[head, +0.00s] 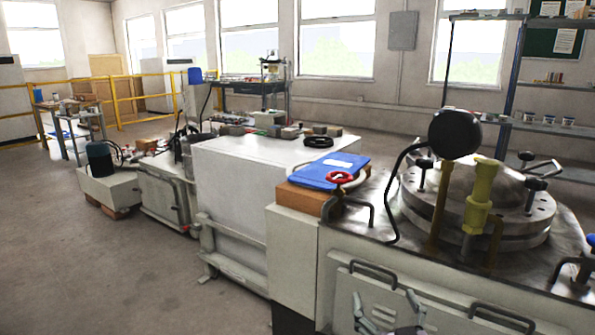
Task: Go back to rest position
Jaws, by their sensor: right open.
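My right gripper (386,303) shows at the bottom edge of the head view, in front of the grey cabinet face (345,290) below the pressure vessel. Its fingers point up and are spread apart with nothing between them. The rest of its arm is cut off by the frame. My left gripper is not in view.
The steel vessel (530,222) with clamp knobs and a round black gauge stands on the right bench. A blue binder (325,172) lies beside a red ring. Cabinet handles (374,271) stick out near my right gripper. Open floor (90,265) lies at left.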

